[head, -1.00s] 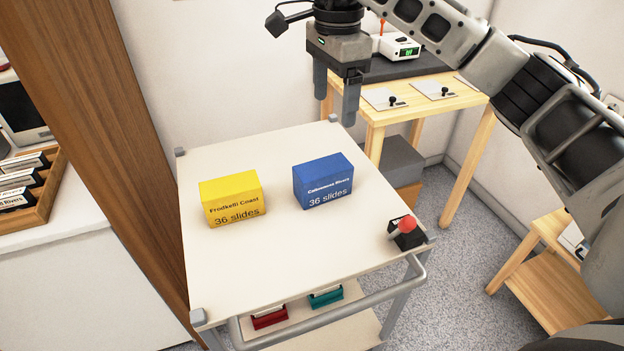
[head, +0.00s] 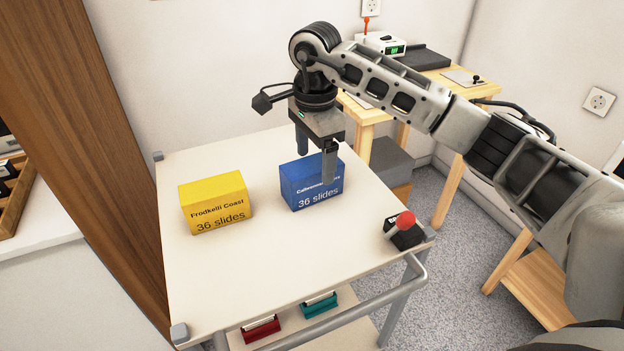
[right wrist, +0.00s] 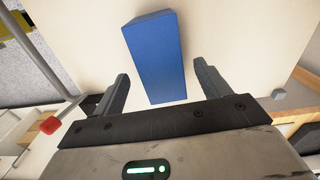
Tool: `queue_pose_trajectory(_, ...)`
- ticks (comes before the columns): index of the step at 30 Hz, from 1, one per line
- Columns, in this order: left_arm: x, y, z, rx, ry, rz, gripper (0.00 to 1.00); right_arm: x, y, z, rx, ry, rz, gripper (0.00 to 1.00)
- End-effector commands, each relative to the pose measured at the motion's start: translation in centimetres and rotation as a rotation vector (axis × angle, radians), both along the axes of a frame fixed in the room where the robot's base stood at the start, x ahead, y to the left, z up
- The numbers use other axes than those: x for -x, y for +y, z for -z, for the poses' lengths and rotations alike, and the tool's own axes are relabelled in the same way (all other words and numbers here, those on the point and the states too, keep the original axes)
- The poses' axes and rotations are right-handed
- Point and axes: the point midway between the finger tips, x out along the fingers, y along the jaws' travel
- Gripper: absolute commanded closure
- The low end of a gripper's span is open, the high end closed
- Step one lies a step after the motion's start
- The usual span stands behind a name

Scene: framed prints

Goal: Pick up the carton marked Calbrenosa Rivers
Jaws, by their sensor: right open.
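The blue carton (head: 309,192) stands upright on the cart's top, with "36 slides" on its front. Its upper label reads as Calbrenosa Rivers in part; a finger covers some of it. My right gripper (head: 315,167) is open and points down at the carton, one finger in front of its label face and the other at its far left side. In the right wrist view the blue carton (right wrist: 157,58) shows between the two open fingers (right wrist: 160,80), with a gap on each side. A yellow carton (head: 215,203) marked Frodkelli Coast stands to the left. My left gripper is not in view.
A black box with a red-knobbed lever (head: 404,231) sits at the cart's right corner. Red (head: 261,329) and teal (head: 319,305) boxes lie on the lower shelf. A wooden table (head: 440,84) stands behind. The cart top (head: 265,265) in front of the cartons is clear.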

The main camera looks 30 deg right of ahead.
Motion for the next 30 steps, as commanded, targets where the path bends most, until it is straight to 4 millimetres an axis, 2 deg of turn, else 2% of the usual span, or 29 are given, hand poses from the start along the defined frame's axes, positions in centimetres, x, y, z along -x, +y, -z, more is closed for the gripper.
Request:
queue_pose_trajectory(6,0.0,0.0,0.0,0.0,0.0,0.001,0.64,-0.1,0.5,3.4,-0.001,0.006,-0.002,0.25)
queue_pose_trajectory(9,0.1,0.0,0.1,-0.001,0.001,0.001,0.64,-0.1,0.5,4.4,-0.001,0.004,-0.001,0.25)
queue_pose_trajectory(17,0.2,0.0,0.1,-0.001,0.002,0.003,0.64,-0.1,0.5,4.8,-0.001,0.002,-0.001,0.25)
queue_pose_trajectory(18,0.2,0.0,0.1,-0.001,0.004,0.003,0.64,-0.1,0.5,4.8,-0.001,0.002,-0.001,0.27)
queue_pose_trajectory(24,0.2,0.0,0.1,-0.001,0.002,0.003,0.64,-0.1,0.5,4.7,-0.001,0.002,-0.001,0.81)
queue_pose_trajectory(30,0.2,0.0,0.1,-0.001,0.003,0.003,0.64,-0.2,0.5,4.6,-0.001,0.0,-0.001,0.8)
